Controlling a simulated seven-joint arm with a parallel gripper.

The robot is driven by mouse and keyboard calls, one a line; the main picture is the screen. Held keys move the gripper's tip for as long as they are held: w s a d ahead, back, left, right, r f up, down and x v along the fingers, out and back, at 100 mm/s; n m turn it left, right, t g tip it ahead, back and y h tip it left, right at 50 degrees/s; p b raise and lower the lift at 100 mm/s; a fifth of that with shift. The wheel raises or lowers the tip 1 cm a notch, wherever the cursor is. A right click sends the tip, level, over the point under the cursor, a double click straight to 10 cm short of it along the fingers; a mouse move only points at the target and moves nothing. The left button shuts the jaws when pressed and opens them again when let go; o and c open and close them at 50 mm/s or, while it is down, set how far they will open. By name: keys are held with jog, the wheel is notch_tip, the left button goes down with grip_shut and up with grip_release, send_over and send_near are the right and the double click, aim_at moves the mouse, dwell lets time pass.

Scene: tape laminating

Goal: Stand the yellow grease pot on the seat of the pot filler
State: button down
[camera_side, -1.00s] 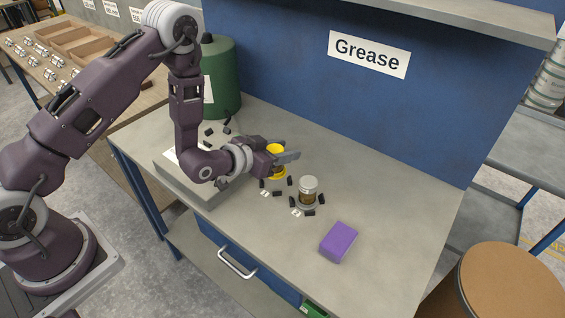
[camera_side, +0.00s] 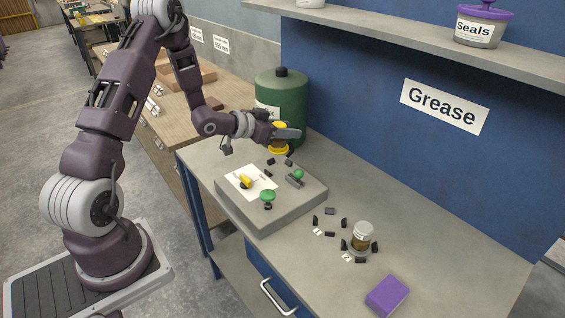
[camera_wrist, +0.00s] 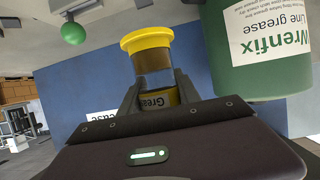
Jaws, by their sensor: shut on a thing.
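The yellow grease pot (camera_side: 279,149) is held upright in my gripper (camera_side: 285,134), with a broad yellow flange at its lower end. The wrist view shows the pot (camera_wrist: 147,41) close up between the fingers. The drum (camera_wrist: 262,40) is beside the pot in the wrist view.
The slab carries a white sheet, a yellow piece (camera_side: 245,181) and green knobs (camera_side: 267,196). A grease pot with a pale lid (camera_side: 363,232) stands among black blocks on the bench. A purple block (camera_side: 387,295) lies near the front edge. Bench at right is clear.

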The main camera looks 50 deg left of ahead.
notch_tip(320, 180, down, 7)
jog(key=shift+f, duration=0.1)
jog(key=c, duration=0.9)
grip_release()
jog(key=shift+f, duration=0.1)
jog(key=shift+o, duration=0.2)
